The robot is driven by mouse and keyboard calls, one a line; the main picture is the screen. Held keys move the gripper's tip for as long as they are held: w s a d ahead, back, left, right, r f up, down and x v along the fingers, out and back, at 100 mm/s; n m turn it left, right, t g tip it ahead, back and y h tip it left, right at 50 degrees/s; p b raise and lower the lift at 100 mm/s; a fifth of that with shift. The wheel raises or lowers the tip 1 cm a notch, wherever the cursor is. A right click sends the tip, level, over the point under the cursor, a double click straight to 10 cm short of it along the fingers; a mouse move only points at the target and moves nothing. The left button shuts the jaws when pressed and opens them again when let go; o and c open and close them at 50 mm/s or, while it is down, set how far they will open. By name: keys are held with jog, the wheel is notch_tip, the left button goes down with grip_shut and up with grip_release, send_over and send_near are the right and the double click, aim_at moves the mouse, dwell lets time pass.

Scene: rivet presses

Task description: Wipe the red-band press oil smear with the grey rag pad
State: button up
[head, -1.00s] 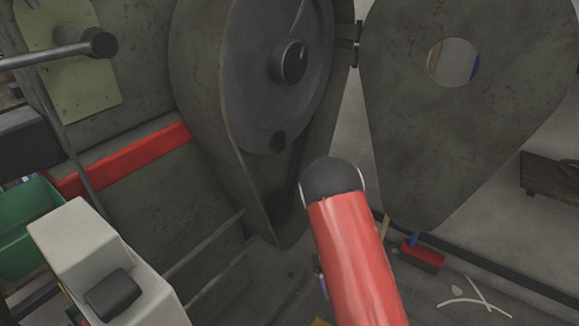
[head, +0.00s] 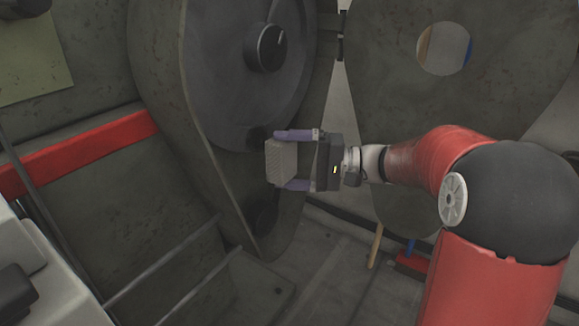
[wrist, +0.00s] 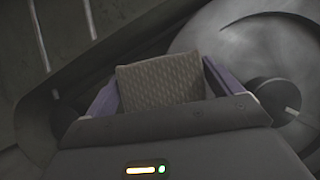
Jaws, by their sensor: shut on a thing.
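My gripper (head: 281,160) is shut on the grey rag pad (head: 283,163), a textured block between its purple fingers. In the wrist view the pad (wrist: 165,82) also sits between both fingers. The red-band press (head: 165,62) stands to the left and behind, with a red band (head: 85,152) along its lower body and a round dark disc (head: 225,95). A dark patch (head: 258,138) on the disc's lower edge is partly behind the upper finger. Another dark patch (head: 266,211) lies lower on the housing. I cannot tell which is the oil smear, or whether the pad touches the press.
A black knob (head: 266,48) sticks out from the disc above my gripper; it also shows in the wrist view (wrist: 273,95). An open dark cover (head: 385,80) with a round hole stands to the right. A wooden-handled brush and a red block (head: 412,262) lie low behind my arm.

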jog(key=shift+w+a+p, duration=0.3)
jog(key=shift+w+a, duration=0.6)
jog(key=shift+a, duration=0.25)
jog(key=shift+w+a+p, duration=0.3)
jog(key=shift+w+a, duration=0.6)
jog(key=shift+a, duration=0.25)
jog(key=shift+w+a, duration=0.6)
jog(key=shift+a, duration=0.15)
jog(key=shift+w+d+p, duration=0.3)
jog(key=shift+w+d, duration=1)
jog(key=shift+w, duration=0.15)
jog(key=shift+w+d+p, duration=0.25)
jog(key=shift+w+d, duration=0.2)
jog(key=shift+w, duration=0.25)
jog(key=shift+w+d+p, duration=0.25)
jog(key=shift+w+d, duration=0.2)
jog(key=shift+w, duration=0.2)
jog(key=shift+w+d, duration=0.25)
jog(key=shift+s+a+b, duration=1.35)
jog(key=shift+s+a, duration=0.05)
jog(key=shift+s, duration=0.25)
jog(key=shift+s+a+b, duration=0.55)
jog(key=shift+s+b, duration=0.05)
jog(key=shift+s, duration=0.15)
jog(key=shift+s+a+b, duration=0.55)
jog(key=shift+s, duration=0.2)
